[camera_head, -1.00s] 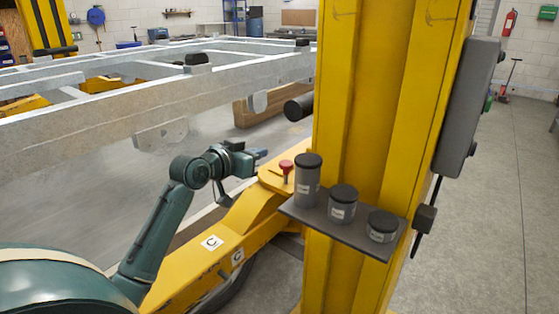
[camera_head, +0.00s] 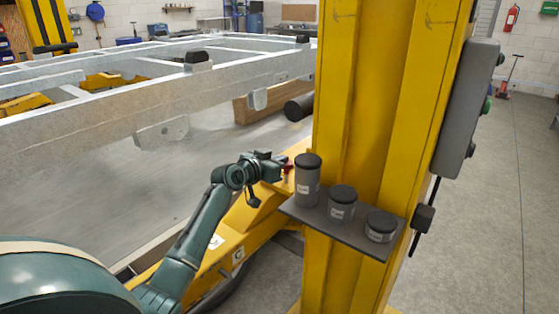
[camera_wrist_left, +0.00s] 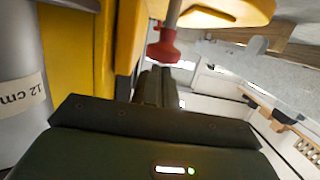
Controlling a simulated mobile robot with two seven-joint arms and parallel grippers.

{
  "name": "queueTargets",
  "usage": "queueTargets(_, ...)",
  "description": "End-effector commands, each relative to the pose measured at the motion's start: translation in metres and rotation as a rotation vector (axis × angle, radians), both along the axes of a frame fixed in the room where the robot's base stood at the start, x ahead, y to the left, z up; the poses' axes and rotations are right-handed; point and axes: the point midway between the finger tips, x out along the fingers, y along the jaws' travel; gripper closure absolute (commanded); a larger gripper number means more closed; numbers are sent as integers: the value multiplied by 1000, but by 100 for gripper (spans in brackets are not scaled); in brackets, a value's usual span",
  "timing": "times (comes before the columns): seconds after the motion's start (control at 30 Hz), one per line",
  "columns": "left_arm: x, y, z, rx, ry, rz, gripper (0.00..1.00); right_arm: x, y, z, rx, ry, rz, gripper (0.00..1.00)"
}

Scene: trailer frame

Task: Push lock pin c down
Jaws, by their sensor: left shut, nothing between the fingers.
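Lock pin c has a red knob, partly hidden in the head view (camera_head: 289,169) by my left gripper, at the end of the yellow lift arm (camera_head: 254,222) marked C. The left wrist view shows the red knob (camera_wrist_left: 163,48) and its grey shaft running into the yellow arm. My left gripper (camera_head: 281,160) is shut and empty, its fingertips close beside the knob. In the left wrist view its fingers (camera_wrist_left: 156,80) point at the knob. I cannot tell whether they touch. My right gripper is not in view.
A yellow post (camera_head: 375,110) stands just right of the pin. Its dark shelf (camera_head: 345,233) holds grey cylinders, the tallest (camera_head: 307,182) close to my gripper. The grey trailer frame (camera_head: 150,105) spans the left. A grey cylinder labelled 12 cm (camera_wrist_left: 30,105) shows in the wrist view.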

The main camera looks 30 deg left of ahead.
Motion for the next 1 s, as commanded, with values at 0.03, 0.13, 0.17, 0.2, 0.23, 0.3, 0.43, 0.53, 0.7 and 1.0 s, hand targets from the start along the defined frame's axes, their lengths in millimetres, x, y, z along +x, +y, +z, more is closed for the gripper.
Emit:
queueTargets(0.03, 0, 0, 0, 0, 0, 0, 100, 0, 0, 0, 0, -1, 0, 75)
queueTargets(0.13, 0, 0, 0, 0, 1, 0, 100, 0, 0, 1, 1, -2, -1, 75)
queueTargets(0.17, 0, 0, -1, 0, 1, 0, 100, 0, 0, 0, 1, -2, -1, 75)
queueTargets(0.2, 0, 0, -3, 0, 1, 0, 100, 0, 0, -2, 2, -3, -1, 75)
queueTargets(0.23, 0, 0, -6, 0, 1, 0, 100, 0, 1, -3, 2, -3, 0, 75)
queueTargets(0.3, 0, 0, -14, 0, 2, 0, 100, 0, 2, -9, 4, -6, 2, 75)
queueTargets(0.43, 0, 0, -33, 2, 3, 0, 100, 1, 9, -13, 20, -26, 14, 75)
queueTargets(0.53, 0, 0, -40, 1, 3, 0, 100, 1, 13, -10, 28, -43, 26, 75)
queueTargets(0.7, 0, 0, -38, 0, 5, -1, 100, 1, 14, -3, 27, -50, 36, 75)
queueTargets(1.0, 1, -1, -28, -1, 5, -1, 100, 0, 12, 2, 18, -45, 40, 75)
